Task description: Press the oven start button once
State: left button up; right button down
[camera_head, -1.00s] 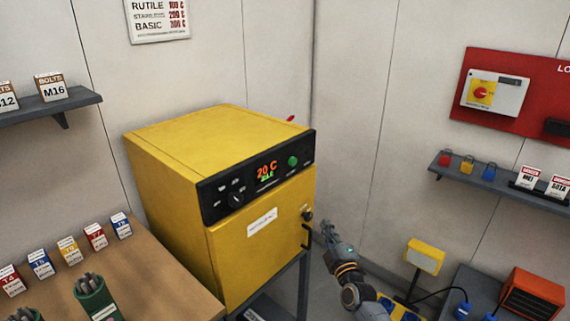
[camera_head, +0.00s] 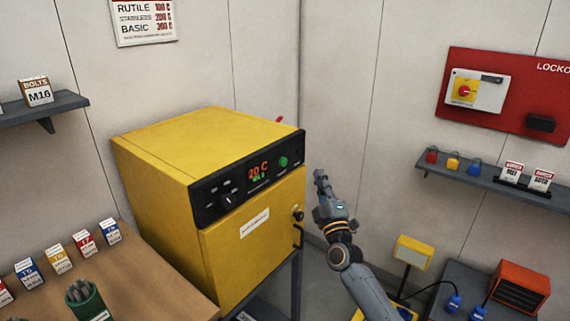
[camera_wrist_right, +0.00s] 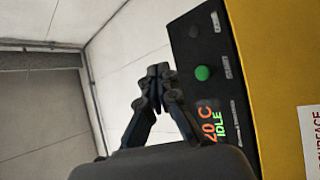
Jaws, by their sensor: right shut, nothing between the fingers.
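The yellow oven (camera_head: 240,250) stands at the centre of the head view with its door shut. Its black control panel (camera_head: 210,205) carries a dial and a display reading 20 C and IDLE. The round green start button (camera_head: 283,161) sits right of the display. It also shows in the right wrist view (camera_wrist_right: 203,73), unobstructed. My right gripper (camera_head: 320,178) is shut and empty, to the right of the panel and apart from the button. In the right wrist view its closed fingertips (camera_wrist_right: 158,72) are left of the green button. My left gripper is not in view.
A wooden bench (camera_head: 140,275) with small boxes and a green rod holder (camera_head: 88,300) is at the lower left. A shelf with padlocks and tags (camera_head: 490,180) and a red lockout board (camera_head: 500,125) are on the right wall. An orange unit (camera_head: 520,288) stands lower right.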

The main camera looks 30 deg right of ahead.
aim_at(284, 162)
jog(key=w+a+b, duration=0.3)
jog(key=w, duration=0.4)
jog(key=shift+w+a, duration=0.15)
jog(key=shift+w, duration=0.25)
jog(key=shift+w, duration=0.1)
dwell(1.0)
jog(key=shift+w+a, duration=0.15)
jog(key=shift+w, duration=0.15)
jog(key=shift+w+a, duration=0.2)
jog(key=shift+w, duration=0.3)
dwell(1.0)
jog(key=shift+s+d+p, duration=0.3)
jog(key=shift+s+p, duration=0.55)
jog(key=shift+s, duration=0.05)
